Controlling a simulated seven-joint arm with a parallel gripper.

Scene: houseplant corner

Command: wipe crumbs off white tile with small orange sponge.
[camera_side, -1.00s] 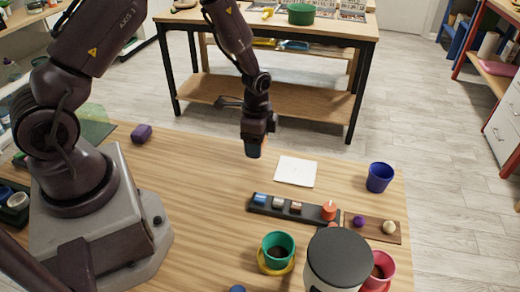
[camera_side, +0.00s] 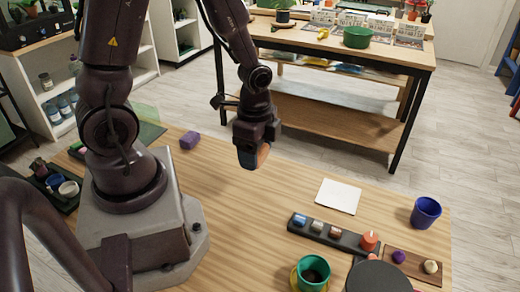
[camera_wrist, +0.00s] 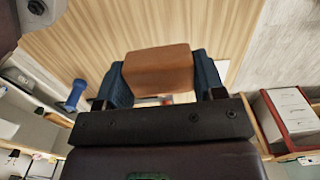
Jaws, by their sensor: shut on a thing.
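My gripper (camera_side: 252,156) is shut on the small orange sponge (camera_side: 264,154) and holds it in the air above the wooden table, left of the white tile (camera_side: 338,196). In the wrist view the sponge (camera_wrist: 157,68) sits as an orange-brown block between the two blue finger pads of my gripper (camera_wrist: 158,80). The tile lies flat on the table, apart from the sponge. Crumbs on it are too small to make out.
A dark tray (camera_side: 308,232) with small coloured blocks lies just in front of the tile. A blue cup (camera_side: 425,213) stands to its right, a green pot (camera_side: 313,272) nearer the camera. A purple block (camera_side: 190,140) lies back left. The tabletop between gripper and tile is clear.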

